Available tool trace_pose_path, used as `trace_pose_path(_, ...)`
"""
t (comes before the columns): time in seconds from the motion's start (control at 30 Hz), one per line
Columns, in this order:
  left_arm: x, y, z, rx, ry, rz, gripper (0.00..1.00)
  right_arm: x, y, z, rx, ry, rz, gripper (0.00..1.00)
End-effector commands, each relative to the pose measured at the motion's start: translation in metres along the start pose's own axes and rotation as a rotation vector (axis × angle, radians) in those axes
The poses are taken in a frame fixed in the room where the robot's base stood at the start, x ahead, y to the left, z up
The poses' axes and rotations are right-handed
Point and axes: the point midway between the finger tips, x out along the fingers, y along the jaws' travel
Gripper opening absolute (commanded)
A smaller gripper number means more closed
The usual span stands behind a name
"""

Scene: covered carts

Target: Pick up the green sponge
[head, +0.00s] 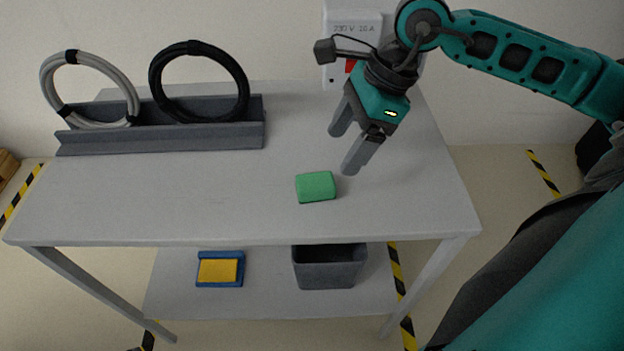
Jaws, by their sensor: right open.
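The green sponge (316,187) lies flat on the grey table top (150,200), right of its middle and near the front edge. My right gripper (342,153) is open and empty, with its fingers pointing down. In the picture it is just above and to the right of the sponge, apart from it. How high the fingertips are over the table is hard to tell. My left gripper is not in view.
A grey rack (165,142) at the back left holds a grey cable coil (132,100) and a black one (243,85). A power box (352,28) is behind my gripper. The lower shelf holds a dark bin (329,284) and a blue tray with a yellow block (217,271).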

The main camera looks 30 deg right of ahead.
Motion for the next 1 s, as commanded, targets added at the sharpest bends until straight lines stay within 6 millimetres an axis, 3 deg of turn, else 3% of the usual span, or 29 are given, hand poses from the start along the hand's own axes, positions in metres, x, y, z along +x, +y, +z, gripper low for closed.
trace_pose_path(0.1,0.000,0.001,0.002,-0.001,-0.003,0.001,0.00,0.023,0.001,0.001,0.001,-0.004,0.004,0.78)
trace_pose_path(0.43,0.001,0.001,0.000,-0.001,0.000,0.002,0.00,0.049,0.000,0.004,0.001,-0.003,0.002,0.78)
trace_pose_path(0.7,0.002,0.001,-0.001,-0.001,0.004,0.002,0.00,0.085,0.000,0.008,0.001,-0.001,0.002,0.78)
trace_pose_path(1.0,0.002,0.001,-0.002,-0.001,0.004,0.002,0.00,0.091,-0.001,0.008,0.000,0.000,-0.001,0.78)
